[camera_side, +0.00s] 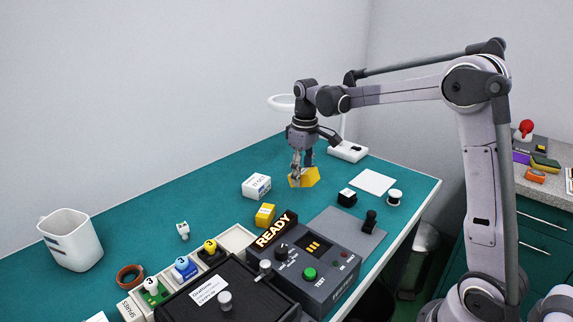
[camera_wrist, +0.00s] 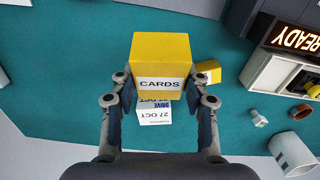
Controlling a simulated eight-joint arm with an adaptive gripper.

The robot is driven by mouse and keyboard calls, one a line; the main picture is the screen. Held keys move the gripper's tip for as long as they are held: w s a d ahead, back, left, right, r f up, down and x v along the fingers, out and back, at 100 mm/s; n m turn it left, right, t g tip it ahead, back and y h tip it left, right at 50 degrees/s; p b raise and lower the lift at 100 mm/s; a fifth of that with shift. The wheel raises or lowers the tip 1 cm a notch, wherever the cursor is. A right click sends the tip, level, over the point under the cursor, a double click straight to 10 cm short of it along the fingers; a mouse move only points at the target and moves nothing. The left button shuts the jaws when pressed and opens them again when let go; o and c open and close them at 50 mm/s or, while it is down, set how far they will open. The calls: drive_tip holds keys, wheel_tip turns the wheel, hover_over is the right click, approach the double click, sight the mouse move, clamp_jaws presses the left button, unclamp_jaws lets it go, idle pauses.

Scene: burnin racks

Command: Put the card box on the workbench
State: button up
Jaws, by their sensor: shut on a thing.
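The card box is a yellow box with a white label reading "CARDS", and it fills the middle of the wrist view (camera_wrist: 165,60). In the side view the card box (camera_side: 305,178) is at or just above the green workbench (camera_side: 215,165); I cannot tell if it touches. My gripper (camera_side: 301,170) is shut on the card box, with one finger on each side of it. My gripper's fingers also show in the wrist view (camera_wrist: 160,100). The underside of the box is hidden.
A white box with a date label (camera_side: 256,186) and a small yellow box (camera_side: 265,214) stand near. A READY tester (camera_side: 310,262) is at the front, a white cup (camera_side: 70,240) at the left. A white sheet (camera_side: 373,182) lies at the right. Bench between is clear.

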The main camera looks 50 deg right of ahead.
drive_tip(key=d+f+n+g+h, duration=0.1)
drive_tip(key=d+n+g+h, duration=0.55)
drive_tip(key=d, duration=0.75)
drive_tip(key=n+t+h, duration=0.1)
drive_tip(key=n+h, duration=0.5)
hover_over(367, 179)
drive_tip(key=f, duration=0.2)
drive_tip(key=shift+m, duration=0.25)
drive_tip(key=shift+f, duration=3.05)
drive_tip(key=shift+f, duration=0.35)
drive_tip(key=o, duration=1.3)
drive_tip(key=shift+o, duration=0.2)
drive_tip(key=shift+a, duration=0.1)
